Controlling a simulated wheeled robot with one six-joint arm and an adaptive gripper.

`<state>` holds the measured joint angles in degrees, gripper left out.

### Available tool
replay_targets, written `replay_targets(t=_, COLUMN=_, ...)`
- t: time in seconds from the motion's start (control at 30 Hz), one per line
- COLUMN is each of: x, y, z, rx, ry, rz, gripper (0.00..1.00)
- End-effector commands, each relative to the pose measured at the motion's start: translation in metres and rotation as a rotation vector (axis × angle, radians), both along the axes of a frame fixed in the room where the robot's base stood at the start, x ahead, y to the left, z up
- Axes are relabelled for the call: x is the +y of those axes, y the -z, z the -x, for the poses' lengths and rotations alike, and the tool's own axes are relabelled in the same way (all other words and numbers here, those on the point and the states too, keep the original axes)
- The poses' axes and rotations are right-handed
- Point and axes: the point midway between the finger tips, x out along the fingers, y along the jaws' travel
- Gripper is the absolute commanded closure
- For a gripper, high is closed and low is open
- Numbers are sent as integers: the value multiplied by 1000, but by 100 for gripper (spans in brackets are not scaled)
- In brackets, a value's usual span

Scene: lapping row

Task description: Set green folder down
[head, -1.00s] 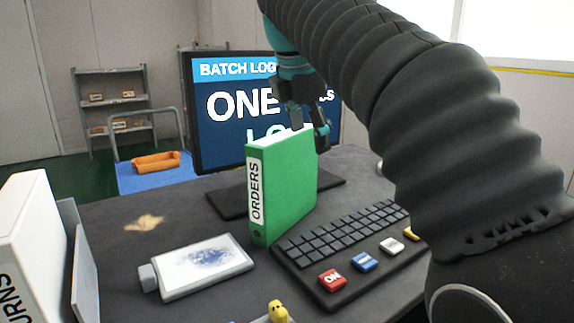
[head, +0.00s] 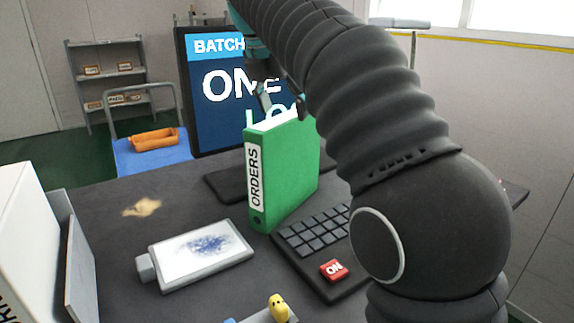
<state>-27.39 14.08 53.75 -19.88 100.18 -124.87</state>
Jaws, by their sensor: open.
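The green folder (head: 288,172), with a white spine label reading ORDERS, stands upright on the dark desk (head: 110,215). It stands behind the keyboard and in front of the monitor. My gripper (head: 275,100) is above and behind the folder's top edge, with its fingers partly hidden by the folder and my arm. The gripper is open. From this view I cannot tell whether a finger still touches the folder.
The monitor (head: 215,100) stands close behind the folder. A keyboard (head: 315,235) with a red ON key (head: 334,270) is in front. A white tablet-like device (head: 203,255), a yellow figure (head: 278,307) and a white binder (head: 28,240) are nearby.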

Motion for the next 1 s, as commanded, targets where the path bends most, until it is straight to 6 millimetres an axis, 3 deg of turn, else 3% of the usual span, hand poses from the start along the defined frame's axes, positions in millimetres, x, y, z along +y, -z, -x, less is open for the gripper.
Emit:
replay_targets(t=0.13, x=-5, y=17, z=-6, rx=1, ry=2, rz=0, gripper=23)
replay_targets(t=0.43, x=-7, y=36, z=-12, rx=2, ry=1, rz=-1, gripper=23)
replay_targets(t=0.7, x=-12, y=69, z=-24, rx=1, ry=2, rz=0, gripper=23)
replay_targets(t=1.0, x=-13, y=75, z=-26, rx=-1, ry=1, rz=-1, gripper=23)
